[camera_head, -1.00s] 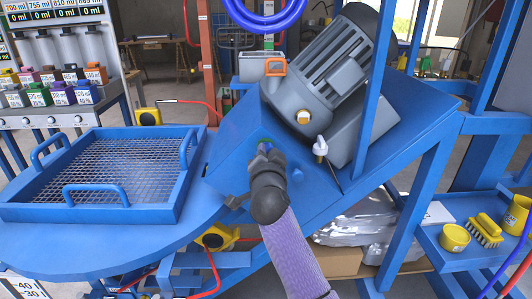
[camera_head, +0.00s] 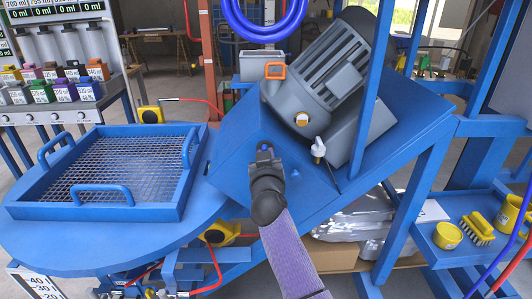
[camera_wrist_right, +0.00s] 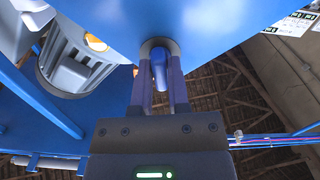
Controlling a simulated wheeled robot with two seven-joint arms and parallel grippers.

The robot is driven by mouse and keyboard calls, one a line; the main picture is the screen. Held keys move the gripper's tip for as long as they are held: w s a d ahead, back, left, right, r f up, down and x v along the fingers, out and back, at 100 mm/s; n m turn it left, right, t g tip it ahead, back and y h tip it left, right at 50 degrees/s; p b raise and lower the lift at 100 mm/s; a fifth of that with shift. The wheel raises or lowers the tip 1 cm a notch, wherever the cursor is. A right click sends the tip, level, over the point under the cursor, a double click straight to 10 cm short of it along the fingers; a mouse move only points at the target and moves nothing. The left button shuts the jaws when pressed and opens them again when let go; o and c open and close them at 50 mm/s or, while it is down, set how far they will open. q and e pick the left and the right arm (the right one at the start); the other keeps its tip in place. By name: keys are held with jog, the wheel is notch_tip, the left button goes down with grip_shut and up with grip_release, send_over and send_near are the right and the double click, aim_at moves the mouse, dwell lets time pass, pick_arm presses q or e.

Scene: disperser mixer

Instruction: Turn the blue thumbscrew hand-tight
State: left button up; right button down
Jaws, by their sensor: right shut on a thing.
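The blue thumbscrew (camera_wrist_right: 159,68) shows in the right wrist view, between the two fingers, in front of a grey round collar on the blue panel (camera_wrist_right: 215,25). In the head view only a small bit of it shows at the fingertips; the rest is hidden. My right gripper (camera_head: 265,152) reaches up from the bottom to the sloped blue panel (camera_head: 235,165) and is shut on the thumbscrew. Its fingers also show in the right wrist view (camera_wrist_right: 160,90). My left gripper is in neither view.
A grey motor (camera_head: 325,75) with a white-capped fitting (camera_head: 318,150) sits right of my right gripper. A blue mesh tray (camera_head: 80,211) stands on the left.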

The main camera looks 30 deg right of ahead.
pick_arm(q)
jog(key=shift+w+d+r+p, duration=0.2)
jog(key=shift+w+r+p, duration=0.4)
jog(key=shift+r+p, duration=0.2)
pick_arm(e)
jog(key=n, duration=0.6)
jog(key=shift+n, duration=0.4)
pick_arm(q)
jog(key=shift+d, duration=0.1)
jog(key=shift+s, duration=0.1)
pick_arm(e)
jog(key=c, duration=0.6)
grip_release()
jog(key=shift+c, duration=0.2)
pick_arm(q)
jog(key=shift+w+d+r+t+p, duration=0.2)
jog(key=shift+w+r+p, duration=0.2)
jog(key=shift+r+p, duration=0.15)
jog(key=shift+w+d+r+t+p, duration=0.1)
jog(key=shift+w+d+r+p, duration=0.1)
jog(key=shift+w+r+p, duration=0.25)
pick_arm(e)
jog(key=v, duration=1)
